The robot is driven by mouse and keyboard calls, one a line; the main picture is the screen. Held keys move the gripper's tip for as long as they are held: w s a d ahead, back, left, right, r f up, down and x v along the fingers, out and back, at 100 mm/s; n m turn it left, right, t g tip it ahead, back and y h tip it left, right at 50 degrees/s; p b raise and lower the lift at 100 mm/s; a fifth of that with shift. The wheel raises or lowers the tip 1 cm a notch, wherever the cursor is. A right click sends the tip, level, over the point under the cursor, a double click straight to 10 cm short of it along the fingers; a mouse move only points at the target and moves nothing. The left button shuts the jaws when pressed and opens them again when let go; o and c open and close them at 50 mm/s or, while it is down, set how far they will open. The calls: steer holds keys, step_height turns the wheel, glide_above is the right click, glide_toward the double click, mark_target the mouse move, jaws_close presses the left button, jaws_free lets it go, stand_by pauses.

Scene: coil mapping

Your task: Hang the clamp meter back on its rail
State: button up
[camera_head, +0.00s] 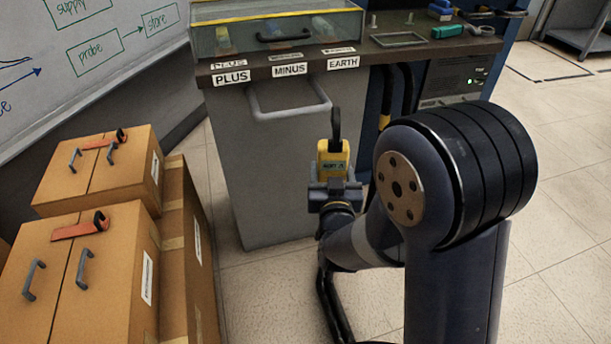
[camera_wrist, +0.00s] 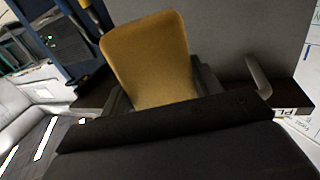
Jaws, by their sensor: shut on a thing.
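The yellow clamp meter (camera_head: 333,158) stands upright in my gripper (camera_head: 335,187), its black clamp end pointing up. My gripper is shut on its lower body. In the wrist view the meter's plain yellow back (camera_wrist: 150,62) rises between the dark fingers (camera_wrist: 160,100), and its clamp end is not visible. A grey rail-like bar (camera_head: 290,113) is fixed to the cabinet front under the PLUS, MINUS and EARTH labels. The meter appears in front of the cabinet, just right of and below the bar's right end, apart from it. The bar also shows in the wrist view (camera_wrist: 258,75).
The dark bench top (camera_head: 440,50) carries a glass-sided case (camera_head: 277,32) and a green tool (camera_head: 448,31). Cardboard boxes (camera_head: 125,215) with handles and red-orange clamps stand at left. Black cables hang right of the cabinet (camera_head: 270,190). The floor at right (camera_head: 560,220) is clear.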

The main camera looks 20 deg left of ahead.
steer(key=s+a+r+y, duration=0.1)
steer(key=s+a, duration=0.1)
steer(key=a, duration=0.4)
steer(key=w+a+f+b, duration=0.1)
steer(key=w+a+f, duration=0.1)
steer(key=w, duration=0.4)
steer(key=shift+w+a+f+n, duration=0.25)
steer(key=shift+a+f+n, duration=0.15)
steer(key=shift+a, duration=0.4)
stand_by(0.5)
steer(key=o, duration=1.2)
steer(key=shift+o, duration=0.2)
steer(key=shift+s, duration=0.1)
steer(key=p+v, duration=0.2)
steer(key=v, duration=0.8)
steer(key=shift+s+d+r, duration=0.2)
steer(key=shift+s, duration=0.1)
